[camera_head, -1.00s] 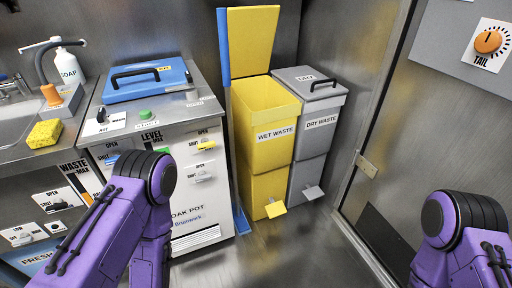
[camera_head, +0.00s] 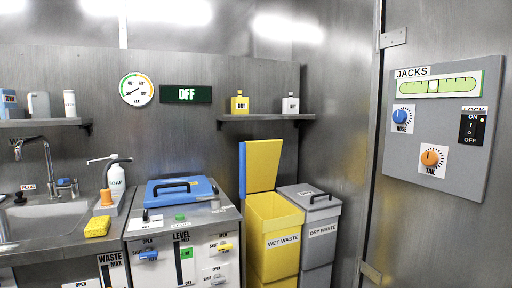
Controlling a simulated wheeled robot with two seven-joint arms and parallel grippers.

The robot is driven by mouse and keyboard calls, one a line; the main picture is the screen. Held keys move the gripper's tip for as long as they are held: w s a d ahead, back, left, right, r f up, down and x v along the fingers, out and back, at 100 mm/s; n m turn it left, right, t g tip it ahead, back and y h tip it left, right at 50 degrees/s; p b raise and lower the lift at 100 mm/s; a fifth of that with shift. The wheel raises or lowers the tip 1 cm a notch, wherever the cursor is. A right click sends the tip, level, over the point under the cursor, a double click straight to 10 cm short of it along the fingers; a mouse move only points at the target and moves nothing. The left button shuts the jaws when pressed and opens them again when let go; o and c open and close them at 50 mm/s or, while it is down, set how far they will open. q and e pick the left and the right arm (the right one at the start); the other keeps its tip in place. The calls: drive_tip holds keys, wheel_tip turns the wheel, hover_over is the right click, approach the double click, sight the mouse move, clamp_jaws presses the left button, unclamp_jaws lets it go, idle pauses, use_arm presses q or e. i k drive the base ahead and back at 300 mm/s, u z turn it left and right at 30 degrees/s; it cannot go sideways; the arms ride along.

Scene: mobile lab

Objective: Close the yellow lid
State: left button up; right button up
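The yellow lid (camera_head: 263,166) stands open and upright at the back of the yellow wet waste bin (camera_head: 272,240). A blue strip runs along the lid's left edge. The bin's top is open and its inside shows. Neither of my grippers is in the head view, and no part of my arms shows now.
The grey dry waste bin (camera_head: 322,235), lid shut, stands right beside the yellow bin. To the left is a steel cabinet with a blue lid (camera_head: 180,191). A wall shelf (camera_head: 266,117) holds two small bottles. A control panel (camera_head: 443,130) is on the right wall.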

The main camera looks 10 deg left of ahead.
sight(263, 157)
drive_tip(key=z, duration=0.15)
drive_tip(key=i, duration=0.9)
drive_tip(key=u, duration=0.2)
